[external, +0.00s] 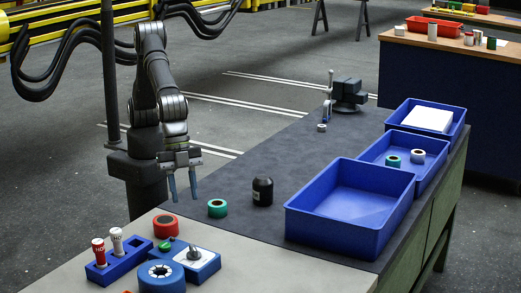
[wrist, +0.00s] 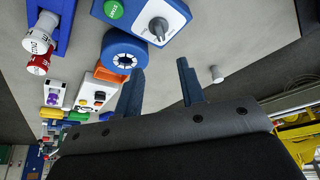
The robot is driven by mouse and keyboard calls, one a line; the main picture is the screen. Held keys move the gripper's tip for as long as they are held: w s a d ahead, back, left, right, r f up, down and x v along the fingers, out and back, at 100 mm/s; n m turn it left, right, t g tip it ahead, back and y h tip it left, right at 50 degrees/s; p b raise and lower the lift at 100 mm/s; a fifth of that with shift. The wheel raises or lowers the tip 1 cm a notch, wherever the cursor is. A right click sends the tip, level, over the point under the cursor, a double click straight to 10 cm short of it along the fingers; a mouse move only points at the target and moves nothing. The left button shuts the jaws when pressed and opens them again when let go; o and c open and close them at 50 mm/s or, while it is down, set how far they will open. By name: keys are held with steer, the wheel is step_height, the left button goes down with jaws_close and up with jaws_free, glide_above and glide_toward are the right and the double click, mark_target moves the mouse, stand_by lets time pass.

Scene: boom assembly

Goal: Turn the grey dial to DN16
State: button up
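The grey dial (external: 193,254) sits on top of a blue box with a pale top (external: 208,261), beside a green button (external: 165,246). In the wrist view the dial (wrist: 158,28) is a grey knob with a pointer, near the upper edge. No DN16 mark is readable in either view. My gripper (external: 182,194) points down, open and empty, above and behind the dial in the external view, not touching it. In the wrist view the two blue fingers (wrist: 160,68) stand apart with nothing between them.
A blue ring with a white face (external: 161,278) stands close by the box. A red ring (external: 165,226), a blue rack (external: 122,262) with two capped cylinders, a green ring (external: 217,208) and a black bottle (external: 262,191) are near. Blue bins (external: 352,203) line the right.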

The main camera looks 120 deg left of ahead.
mark_target(193, 247)
steer(key=x, duration=1.3)
steer(key=shift+f, duration=0.2)
jaws_close()
